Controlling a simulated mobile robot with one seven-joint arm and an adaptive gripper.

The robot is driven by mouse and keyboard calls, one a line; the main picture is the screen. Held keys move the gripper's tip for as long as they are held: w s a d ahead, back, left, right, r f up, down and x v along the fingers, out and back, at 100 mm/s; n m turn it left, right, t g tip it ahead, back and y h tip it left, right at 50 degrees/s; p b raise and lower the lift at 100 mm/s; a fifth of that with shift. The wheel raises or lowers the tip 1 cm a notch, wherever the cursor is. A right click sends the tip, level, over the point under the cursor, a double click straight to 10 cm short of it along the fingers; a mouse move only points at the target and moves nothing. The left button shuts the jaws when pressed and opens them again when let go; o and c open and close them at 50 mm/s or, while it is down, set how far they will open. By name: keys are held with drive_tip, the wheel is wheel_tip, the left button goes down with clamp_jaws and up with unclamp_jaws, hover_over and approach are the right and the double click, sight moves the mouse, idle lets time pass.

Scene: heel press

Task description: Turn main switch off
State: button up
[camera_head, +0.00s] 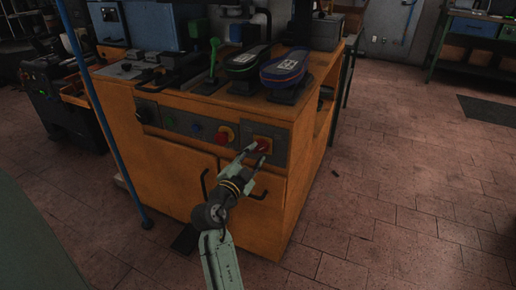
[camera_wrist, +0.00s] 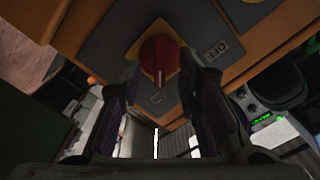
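The main switch is a red rotary knob (camera_head: 262,146) on a yellow plate at the right end of the orange cabinet's grey control panel. In the wrist view the red knob (camera_wrist: 158,62) sits between my fingertips, its white mark pointing down toward a small label (camera_wrist: 157,97) too small to read surely. A label that seems to read OFF, upside down, (camera_wrist: 215,50) lies right of the knob. My gripper (camera_head: 257,157) is at the panel, its fingers apart on both sides of the knob; it also shows in the wrist view (camera_wrist: 160,72). I see no clear grip on it.
Left of it on the panel are another red knob (camera_head: 224,135), blue and green buttons and a black dial (camera_head: 145,112). A blue pole (camera_head: 104,122) stands at the left.

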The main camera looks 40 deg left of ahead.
sight(260, 149)
drive_tip(key=shift+x, duration=1.4)
drive_tip(key=shift+c, duration=0.2)
clamp_jaws()
